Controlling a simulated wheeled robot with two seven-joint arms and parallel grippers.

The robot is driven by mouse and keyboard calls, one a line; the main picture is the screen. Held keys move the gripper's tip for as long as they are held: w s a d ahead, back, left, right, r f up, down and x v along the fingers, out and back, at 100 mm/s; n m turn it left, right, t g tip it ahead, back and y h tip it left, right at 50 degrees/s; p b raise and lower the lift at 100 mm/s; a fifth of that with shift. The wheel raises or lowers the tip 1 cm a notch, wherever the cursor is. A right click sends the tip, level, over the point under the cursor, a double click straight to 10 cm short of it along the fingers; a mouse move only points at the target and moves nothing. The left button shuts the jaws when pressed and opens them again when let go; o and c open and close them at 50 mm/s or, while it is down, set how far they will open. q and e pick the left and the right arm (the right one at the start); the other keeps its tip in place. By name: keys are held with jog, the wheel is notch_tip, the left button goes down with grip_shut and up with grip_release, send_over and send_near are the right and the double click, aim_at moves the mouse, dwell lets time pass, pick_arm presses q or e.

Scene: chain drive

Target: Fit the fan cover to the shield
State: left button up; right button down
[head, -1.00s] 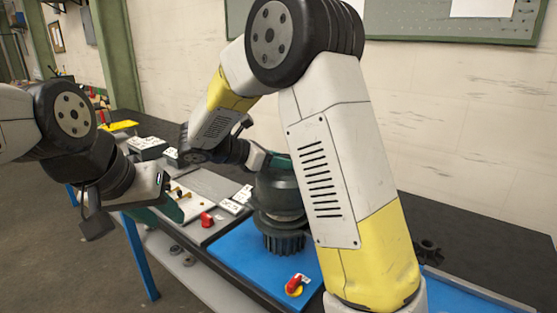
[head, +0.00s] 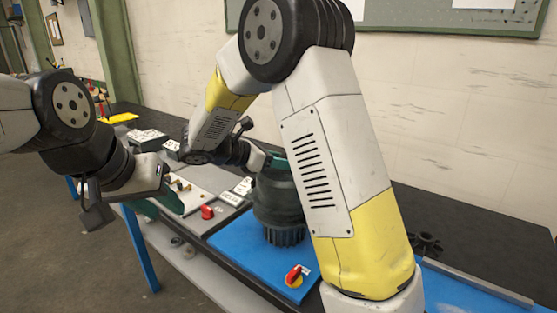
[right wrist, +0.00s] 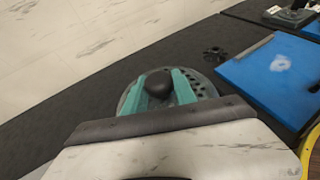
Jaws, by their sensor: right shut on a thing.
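The fan cover (head: 278,200) is a dark grey-green round hood, partly hidden behind my right arm in the head view. It also shows in the right wrist view (right wrist: 205,92), with small vent holes and a dark round knob on top. My right gripper (right wrist: 160,82) has its teal fingers on both sides of that knob, shut on the cover from above. Below the cover a dark finned body (head: 284,237) stands upright on the blue mat. The shield is not clearly visible under the cover, so I cannot tell whether it is seated. My left gripper (head: 165,205) hangs at the left; its finger gap is unclear.
A red and yellow switch (head: 295,277) lies on the blue mat (head: 235,247). A dark toothed wheel (head: 426,243) lies on the black bench at right. A grey tray with small brass parts (head: 195,195) and a red knob (head: 207,212) are at left.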

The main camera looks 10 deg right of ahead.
aim_at(279, 173)
jog(key=shift+f, duration=1.8)
jog(key=c, duration=0.9)
grip_release()
jog(key=shift+a, duration=0.1)
jog(key=v, duration=0.7)
jog(key=shift+s+a+r, duration=0.1)
jog(key=shift+a, duration=0.15)
